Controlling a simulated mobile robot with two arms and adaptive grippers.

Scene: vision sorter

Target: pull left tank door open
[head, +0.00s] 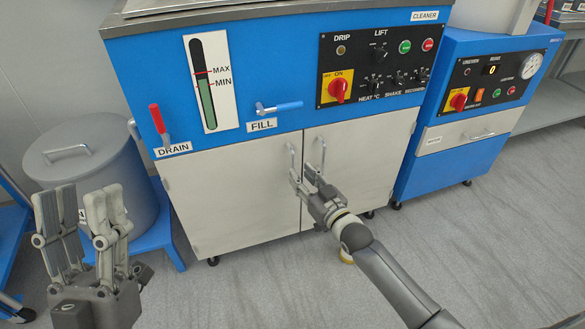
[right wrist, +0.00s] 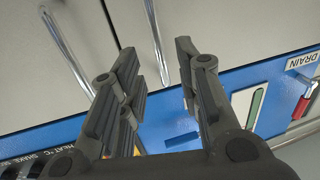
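The left tank door (head: 230,200) is a pale panel under the blue cleaner, flush with its frame and shut. Its handle (head: 291,158) is a vertical metal bar near the door's right edge; it also shows in the right wrist view (right wrist: 155,30). My right gripper (head: 302,177) is at the handle's lower part. In the right wrist view its fingers are open, with the handle seen between them; I cannot tell whether they touch it. My left gripper (head: 80,192) is open and empty at the lower left, away from the door.
The right tank door (head: 355,165) is shut, its handle (head: 322,152) close beside the left one. A grey lidded drum (head: 95,165) stands left of the cleaner. Floor in front is clear.

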